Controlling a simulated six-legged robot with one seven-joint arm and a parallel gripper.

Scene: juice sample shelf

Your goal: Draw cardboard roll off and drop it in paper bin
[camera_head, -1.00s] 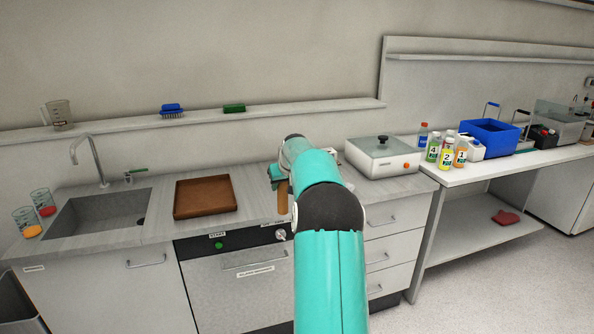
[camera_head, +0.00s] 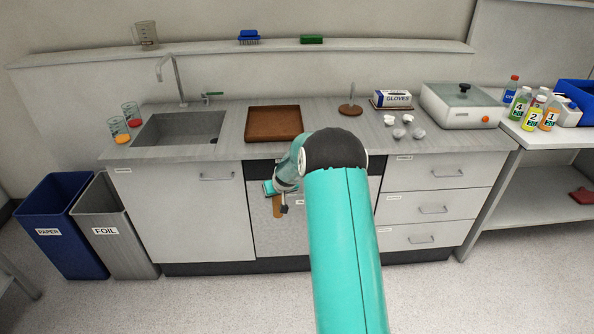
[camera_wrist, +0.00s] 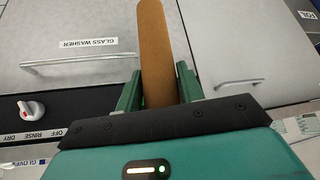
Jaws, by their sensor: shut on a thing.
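The cardboard roll (camera_wrist: 156,50) is a brown tube between the two green fingers of my gripper (camera_wrist: 160,88) in the wrist view. My gripper is shut on it, and the roll sticks out past the fingertips. In the head view the roll (camera_head: 278,206) hangs below my gripper (camera_head: 274,190), in front of the glass washer, partly hidden by my arm. The blue paper bin (camera_head: 62,215), labelled PAPER, stands on the floor at the far left, apart from the roll.
A grey foil bin (camera_head: 115,225) stands right beside the paper bin. The counter holds a sink (camera_head: 180,130), a brown tray (camera_head: 273,124), an upright peg on a round base (camera_head: 350,105), crumpled pale lumps (camera_head: 400,133) and a glove box (camera_head: 392,99). Floor before the cabinets is clear.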

